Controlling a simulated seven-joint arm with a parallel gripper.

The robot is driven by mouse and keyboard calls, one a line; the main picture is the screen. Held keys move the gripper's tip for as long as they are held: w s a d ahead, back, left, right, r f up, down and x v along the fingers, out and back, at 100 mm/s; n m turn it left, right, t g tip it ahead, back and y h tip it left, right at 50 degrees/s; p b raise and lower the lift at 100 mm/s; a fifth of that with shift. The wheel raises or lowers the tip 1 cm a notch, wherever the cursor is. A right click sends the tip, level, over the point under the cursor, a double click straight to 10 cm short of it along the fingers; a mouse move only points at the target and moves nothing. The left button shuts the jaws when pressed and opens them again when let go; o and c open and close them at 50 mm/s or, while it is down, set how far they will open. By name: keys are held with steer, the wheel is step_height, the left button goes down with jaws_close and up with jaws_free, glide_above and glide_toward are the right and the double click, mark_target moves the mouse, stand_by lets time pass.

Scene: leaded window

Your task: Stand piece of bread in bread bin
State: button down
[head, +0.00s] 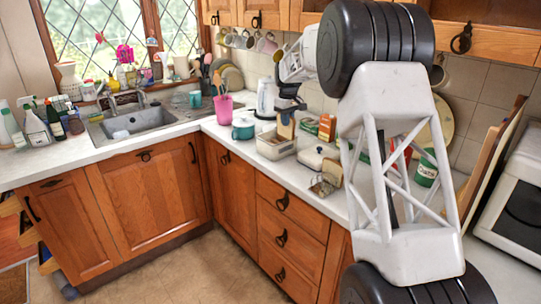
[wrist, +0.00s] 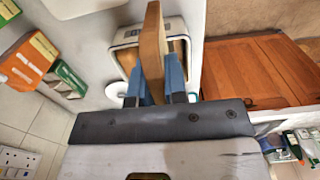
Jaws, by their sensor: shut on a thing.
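The piece of bread (head: 286,129) is tan and held upright. In the wrist view the bread (wrist: 153,48) shows nearly edge-on between the blue fingers of my gripper (wrist: 154,82). In the head view my gripper (head: 289,106) is shut on it above the counter. The bread bin (head: 276,152) is a cream, open-topped box below the bread. Its pale rim also shows behind the bread in the wrist view (wrist: 122,47), with some brown inside. The bread's lower end overlaps the bin in view; I cannot tell how far inside it is.
A white lid (head: 318,157) with a dark knob lies right of the bin. Brown and grey items (head: 326,182) sit near the counter edge. A teal pot (head: 243,129) and a pink utensil pot (head: 223,107) stand left. An orange box (head: 327,127) stands behind.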

mark_target(270, 145)
steer(key=w+a+f, duration=0.1)
steer(key=w+a, duration=0.5)
steer(key=shift+a, duration=0.35)
steer(key=shift+f, duration=0.1)
step_height(270, 145, down, 6)
stand_by(0.7)
steer(key=shift+f, duration=0.15)
steer(key=shift+f, duration=1.8)
steer(key=shift+f, duration=0.1)
steer(key=c, duration=1.1)
jaws_free()
steer(key=shift+c, duration=0.2)
